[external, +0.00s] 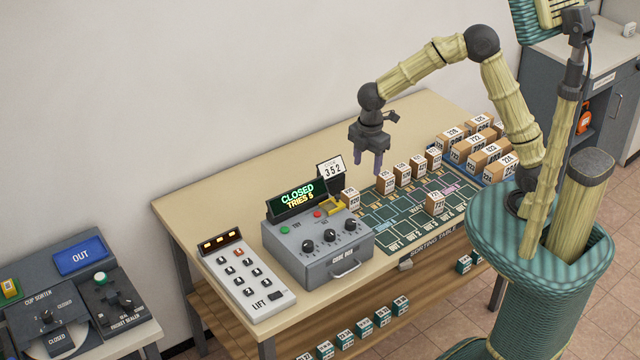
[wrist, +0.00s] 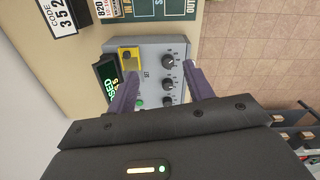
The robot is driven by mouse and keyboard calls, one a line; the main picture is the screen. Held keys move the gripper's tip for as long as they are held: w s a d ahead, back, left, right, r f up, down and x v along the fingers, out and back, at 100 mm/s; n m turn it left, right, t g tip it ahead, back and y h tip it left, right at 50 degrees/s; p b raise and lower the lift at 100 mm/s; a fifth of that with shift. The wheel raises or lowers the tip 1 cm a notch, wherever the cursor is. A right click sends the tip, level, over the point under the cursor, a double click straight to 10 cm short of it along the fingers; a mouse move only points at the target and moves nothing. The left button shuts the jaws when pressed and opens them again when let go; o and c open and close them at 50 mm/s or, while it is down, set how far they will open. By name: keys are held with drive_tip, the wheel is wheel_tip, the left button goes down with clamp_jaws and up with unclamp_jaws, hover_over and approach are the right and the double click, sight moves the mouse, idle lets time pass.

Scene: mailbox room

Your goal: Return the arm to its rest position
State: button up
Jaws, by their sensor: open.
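My gripper (external: 368,161) hangs from my bent arm above the sorting table (external: 210,190), pointing down, clear of everything. Its two purple fingers are apart with nothing between them. In the wrist view my gripper (wrist: 158,80) is open over the grey code box (wrist: 150,55). In the external view the code box (external: 318,262) has three black dials, a drawer handle and a display reading CLOSED, TRIES 5.
A 352 card (external: 332,168) stands behind the box. Numbered cartons (external: 386,183) stand on the green sorting mat (external: 400,230), with more in a blue tray at right. A white LIFT keypad (external: 245,275) is at left. Space above the table is open.

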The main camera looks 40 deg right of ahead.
drive_tip(key=s+d+m+t, duration=0.1)
drive_tip(key=s+d+m, duration=0.2)
drive_tip(key=d+m, duration=0.7)
drive_tip(key=s+d+f+m+t, duration=0.1)
drive_tip(key=s+d+m, duration=0.3)
drive_tip(key=d+m, duration=0.6)
drive_tip(key=d, duration=0.9)
drive_tip(key=shift+s, duration=0.25)
drive_tip(key=shift+d, duration=0.1)
idle(0.9)
